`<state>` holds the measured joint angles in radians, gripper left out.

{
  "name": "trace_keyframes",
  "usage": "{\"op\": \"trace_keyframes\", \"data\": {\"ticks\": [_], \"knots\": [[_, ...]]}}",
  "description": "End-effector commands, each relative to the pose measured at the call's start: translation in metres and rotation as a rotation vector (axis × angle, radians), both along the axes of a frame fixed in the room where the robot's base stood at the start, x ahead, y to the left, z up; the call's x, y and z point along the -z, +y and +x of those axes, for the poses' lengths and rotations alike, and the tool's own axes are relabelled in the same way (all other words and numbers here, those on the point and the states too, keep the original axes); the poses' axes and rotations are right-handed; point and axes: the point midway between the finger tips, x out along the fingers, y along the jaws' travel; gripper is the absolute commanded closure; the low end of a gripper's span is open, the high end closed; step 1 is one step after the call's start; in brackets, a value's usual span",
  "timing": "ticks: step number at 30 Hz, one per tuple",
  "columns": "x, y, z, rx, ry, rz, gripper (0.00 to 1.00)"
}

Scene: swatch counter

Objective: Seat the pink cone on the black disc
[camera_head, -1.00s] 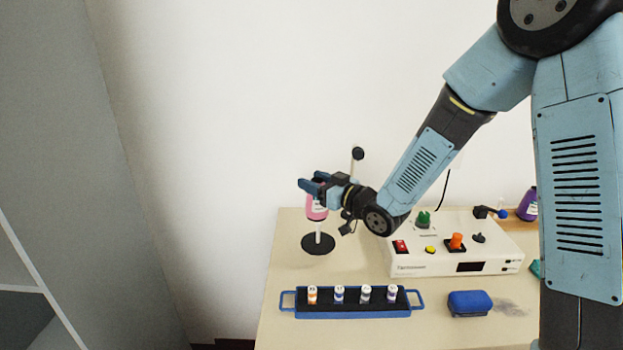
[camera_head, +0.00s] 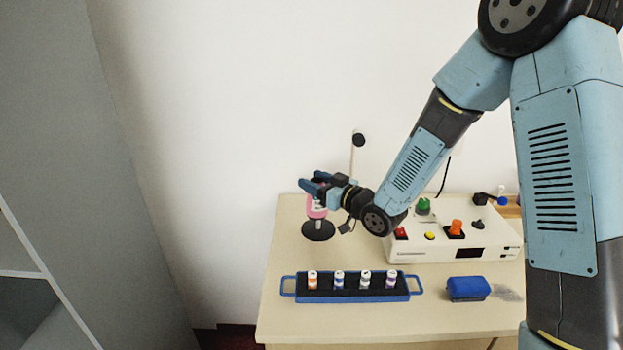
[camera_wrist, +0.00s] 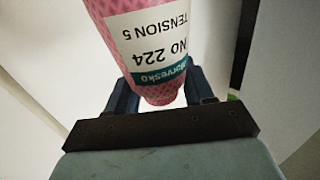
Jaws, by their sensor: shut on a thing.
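The pink cone (camera_head: 317,208) has a white label and hangs in my gripper (camera_head: 312,187). In the wrist view the pink cone (camera_wrist: 158,75) sits between the two blue fingers, its label upside down. My gripper is shut on it. The black disc (camera_head: 318,235) lies flat on the counter at the back left, just below the cone. A short piece of white post (camera_head: 318,223) shows between the cone and the disc. The cone is apart from the disc; whether the post is inside the cone I cannot tell.
A blue rack (camera_head: 345,297) with several small labelled vials stands in front of the disc. A white control box (camera_head: 430,254) with coloured knobs is to the right, and a blue block (camera_head: 467,289) lies before it. A thin stand with a black ball (camera_head: 358,140) rises behind my gripper.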

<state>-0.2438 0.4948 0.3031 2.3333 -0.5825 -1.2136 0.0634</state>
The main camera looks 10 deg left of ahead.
Motion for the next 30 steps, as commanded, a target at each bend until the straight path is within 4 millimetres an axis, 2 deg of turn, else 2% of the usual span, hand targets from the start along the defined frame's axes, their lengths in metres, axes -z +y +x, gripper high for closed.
{"op": "trace_keyframes", "data": {"ticks": [30], "knots": [[0.041, -0.001, 0.000, 0.001, 0.000, 0.000, 0.99]]}}
